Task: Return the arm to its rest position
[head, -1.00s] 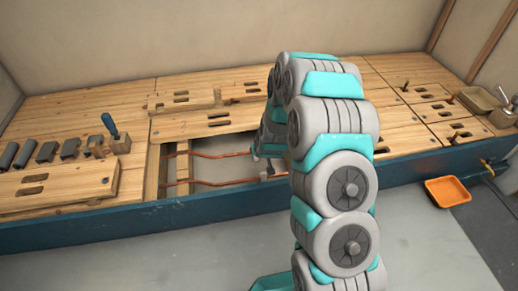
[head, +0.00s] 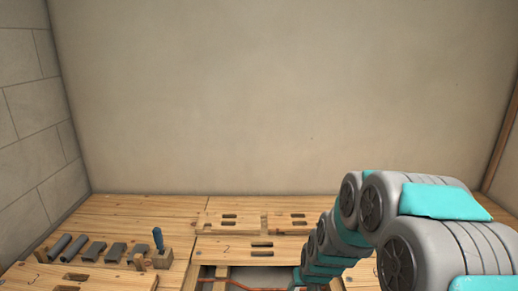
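My arm (head: 385,225) shows in the lower right of the head view as grey rounded links with teal covers. It reaches forward and down toward the wooden floor boards. Its far end drops near an opening in the boards at the bottom edge of the picture. My gripper is not visible; it is hidden behind the arm links or below the frame.
Wooden boards (head: 225,248) with slots cover the platform. A copper pipe (head: 245,287) shows in the opening. Grey pieces (head: 95,249) and a blue-handled tool in a wooden block (head: 150,260) stand at left. A bare wall (head: 290,100) rises behind.

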